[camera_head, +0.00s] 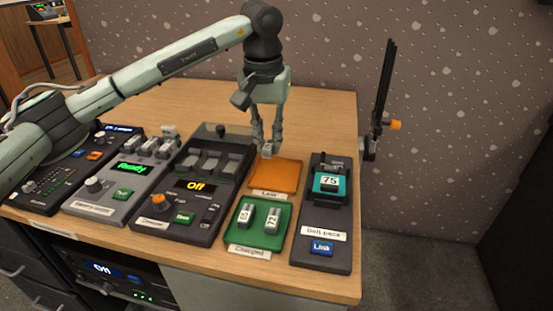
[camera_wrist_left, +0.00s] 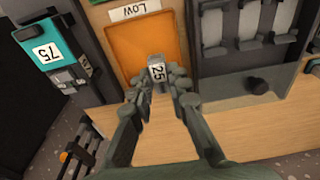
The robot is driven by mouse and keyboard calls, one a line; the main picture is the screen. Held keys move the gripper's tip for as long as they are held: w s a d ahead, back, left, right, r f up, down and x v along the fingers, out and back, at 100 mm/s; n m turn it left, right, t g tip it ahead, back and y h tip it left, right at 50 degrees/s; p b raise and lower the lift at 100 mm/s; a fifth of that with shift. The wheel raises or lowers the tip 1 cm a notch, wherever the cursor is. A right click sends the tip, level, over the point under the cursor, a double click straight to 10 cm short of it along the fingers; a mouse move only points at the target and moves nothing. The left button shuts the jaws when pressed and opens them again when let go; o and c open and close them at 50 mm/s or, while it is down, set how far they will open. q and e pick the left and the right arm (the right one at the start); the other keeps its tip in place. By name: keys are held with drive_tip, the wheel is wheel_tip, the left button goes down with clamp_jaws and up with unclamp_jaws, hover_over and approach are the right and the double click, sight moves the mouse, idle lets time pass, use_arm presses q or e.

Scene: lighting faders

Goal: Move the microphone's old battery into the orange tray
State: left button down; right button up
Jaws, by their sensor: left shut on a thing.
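My left gripper (camera_head: 267,143) is shut on a small grey battery (camera_head: 266,150) at the back edge of the orange tray (camera_head: 286,176). In the left wrist view, the fingers (camera_wrist_left: 160,85) pinch the battery (camera_wrist_left: 157,73), whose white label reads 25. The battery overlaps the near edge of the orange tray (camera_wrist_left: 145,45) in that view; I cannot tell whether it touches the tray. The tray is labelled Low and looks otherwise empty. The belt pack (camera_head: 322,225) stands to the right, with a teal part (camera_head: 330,183) reading 75.
A green tray (camera_head: 241,238) labelled Charged holds two batteries in front of the orange tray. A fader console (camera_head: 195,210) with an Off display is close on the left. A dark upright object (camera_head: 384,85) stands by the table's right edge. Bare wood (camera_head: 325,115) lies behind the belt pack.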

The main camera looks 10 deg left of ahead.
sight(277, 174)
use_arm(q)
drive_tip(key=shift+s+d+f, duration=0.15)
drive_tip(key=shift+d+f, duration=0.35)
drive_tip(key=shift+d, duration=0.35)
drive_tip(key=shift+d+f, duration=0.1)
drive_tip(key=shift+f, duration=0.15)
wheel_tip(277, 174, down, 3)
drive_tip(key=shift+f+p, duration=0.15)
drive_tip(key=shift+p, duration=0.2)
drive_tip(key=shift+f, duration=0.2)
use_arm(e)
drive_tip(key=shift+w+a+f, duration=0.15)
drive_tip(key=shift+w+f, duration=0.05)
drive_tip(key=shift+f, duration=0.8)
drive_tip(key=shift+w, duration=0.1)
use_arm(q)
drive_tip(key=shift+f, duration=0.1)
drive_tip(key=c, duration=1.5)
unclamp_jaws()
drive_tip(key=shift+o, duration=0.2)
use_arm(e)
drive_tip(key=shift+w+r, duration=0.25)
drive_tip(key=shift+r, duration=0.25)
